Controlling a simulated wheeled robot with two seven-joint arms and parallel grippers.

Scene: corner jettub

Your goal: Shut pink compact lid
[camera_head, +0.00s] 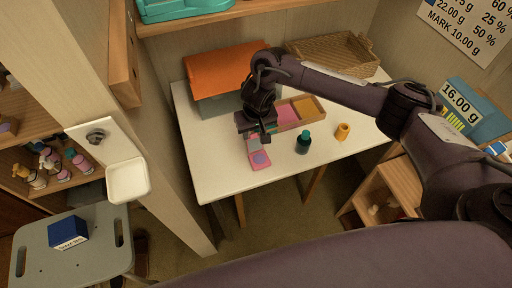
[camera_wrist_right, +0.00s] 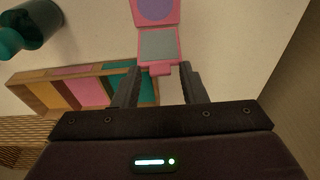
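The pink compact (camera_head: 259,158) lies open on the white table, near its front edge. Its base holds a round purple pan, which also shows at the top of the right wrist view (camera_wrist_right: 155,10). Its lid (camera_wrist_right: 158,47) stands open with a grey mirror face, on the side nearer my right gripper. My right gripper (camera_wrist_right: 160,72) is open and empty, its two fingers apart at either side of the lid's edge. I cannot tell whether they touch it. In the head view the right gripper (camera_head: 262,136) partly hides the lid. My left gripper is not in view.
A dark teal bottle (camera_head: 303,142) and a yellow cup (camera_head: 342,131) stand right of the compact. A wooden tray (camera_head: 322,112) with coloured sections lies just behind. An orange-topped box (camera_head: 220,72) and a wicker tray (camera_head: 335,52) are farther back. Table (camera_head: 225,180) is bare at front left.

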